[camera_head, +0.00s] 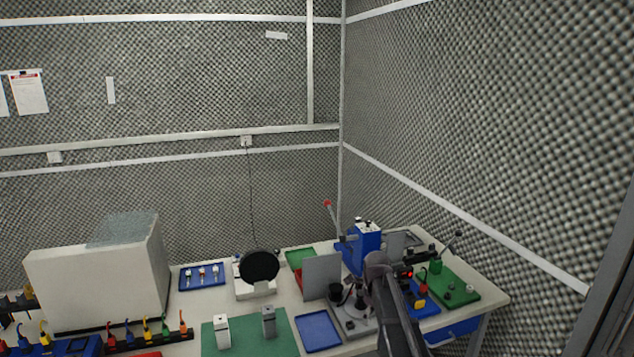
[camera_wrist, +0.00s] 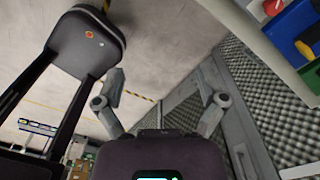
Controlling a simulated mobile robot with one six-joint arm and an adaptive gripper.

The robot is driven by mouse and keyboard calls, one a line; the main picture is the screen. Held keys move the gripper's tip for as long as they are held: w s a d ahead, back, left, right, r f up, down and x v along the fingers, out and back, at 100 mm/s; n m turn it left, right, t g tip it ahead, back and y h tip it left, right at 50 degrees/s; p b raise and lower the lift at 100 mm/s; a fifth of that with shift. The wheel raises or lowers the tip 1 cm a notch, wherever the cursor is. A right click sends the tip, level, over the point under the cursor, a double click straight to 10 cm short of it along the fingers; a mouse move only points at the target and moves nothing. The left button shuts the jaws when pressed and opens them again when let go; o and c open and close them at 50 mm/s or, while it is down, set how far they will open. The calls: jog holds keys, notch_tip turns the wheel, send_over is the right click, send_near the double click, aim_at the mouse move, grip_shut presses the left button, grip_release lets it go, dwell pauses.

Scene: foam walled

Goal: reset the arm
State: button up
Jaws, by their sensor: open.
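My gripper (camera_wrist: 160,82) shows in the wrist view with its two grey fingers spread wide apart. Nothing is between the fingers; the pale floor and a grey panel show beyond them. In the head view my dark arm (camera_head: 391,300) stands in front of the right part of the workbench (camera_head: 503,300) and hides some of it. I cannot make out the fingers in the head view.
The bench carries a white box (camera_head: 95,285), a blue press (camera_head: 366,240), a green mat (camera_head: 287,340), a blue tray (camera_head: 318,331) and a round black disc (camera_head: 259,266). Foam walls (camera_head: 480,130) close in behind and right. A bench edge with coloured parts shows upper right in the wrist view.

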jog(key=s+f+n+b, duration=0.4)
jog(key=s+n, duration=0.8)
jog(key=s+f+n+b, duration=0.3)
jog(key=s+f+n, duration=0.1)
jog(key=s+n, duration=0.7)
jog(key=shift+s+n+b, duration=0.35)
jog(key=shift+s+n, duration=0.05)
jog(key=shift+n, duration=0.7)
jog(key=c, duration=0.5)
jog(key=shift+o, duration=0.2)
jog(key=shift+d, duration=0.15)
